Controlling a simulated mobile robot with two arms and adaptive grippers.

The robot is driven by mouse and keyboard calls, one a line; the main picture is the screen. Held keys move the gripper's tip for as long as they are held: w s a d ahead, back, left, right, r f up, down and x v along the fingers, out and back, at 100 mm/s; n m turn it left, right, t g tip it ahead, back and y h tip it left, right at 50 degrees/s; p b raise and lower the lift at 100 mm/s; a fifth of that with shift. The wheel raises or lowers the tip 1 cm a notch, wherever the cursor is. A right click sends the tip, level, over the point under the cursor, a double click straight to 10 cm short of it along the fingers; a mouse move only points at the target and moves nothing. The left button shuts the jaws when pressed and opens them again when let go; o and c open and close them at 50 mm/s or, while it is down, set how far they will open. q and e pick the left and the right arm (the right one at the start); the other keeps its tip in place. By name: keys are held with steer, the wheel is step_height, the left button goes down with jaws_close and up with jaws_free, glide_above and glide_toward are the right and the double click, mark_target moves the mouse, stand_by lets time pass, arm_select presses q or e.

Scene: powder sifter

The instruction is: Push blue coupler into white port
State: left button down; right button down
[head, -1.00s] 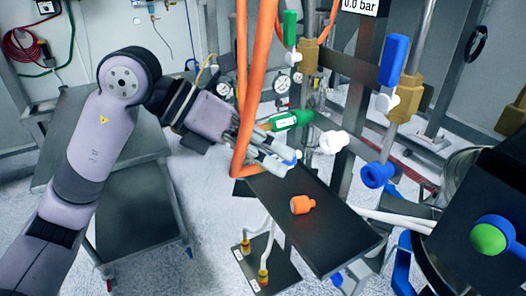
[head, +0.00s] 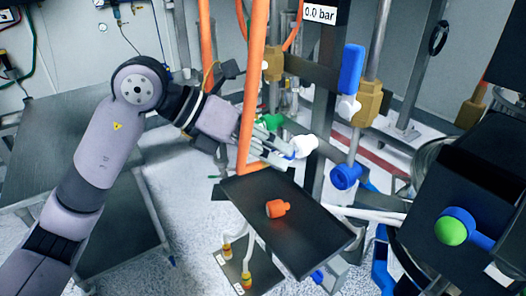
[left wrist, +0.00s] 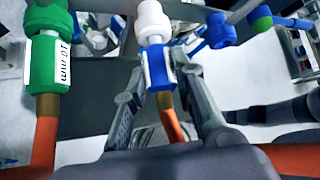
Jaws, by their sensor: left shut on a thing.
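My left gripper (head: 279,153) is shut on the blue coupler (left wrist: 158,68), a blue body with a white label and an orange hose behind it. In the head view the coupler (head: 291,155) is mostly hidden by the fingers. The white port (head: 305,147) is right at the coupler's front end. In the left wrist view the white port (left wrist: 152,20) lines up with the coupler, with no clear gap; I cannot tell how deep it sits. My right gripper is not in view.
A green coupler (left wrist: 47,62) with a hose sits left of the blue one. A blue port (head: 346,177) is to the right. A hanging orange hose (head: 252,100) passes close to my left wrist.

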arm_select(q)
steer(key=shift+w+d, duration=0.1)
steer(key=shift+d, duration=0.05)
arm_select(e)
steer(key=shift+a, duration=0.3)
arm_select(q)
steer(key=shift+d, duration=0.1)
steer(key=c, duration=1.2)
jaws_free()
steer(key=shift+w, duration=0.1)
steer(key=shift+c, duration=0.2)
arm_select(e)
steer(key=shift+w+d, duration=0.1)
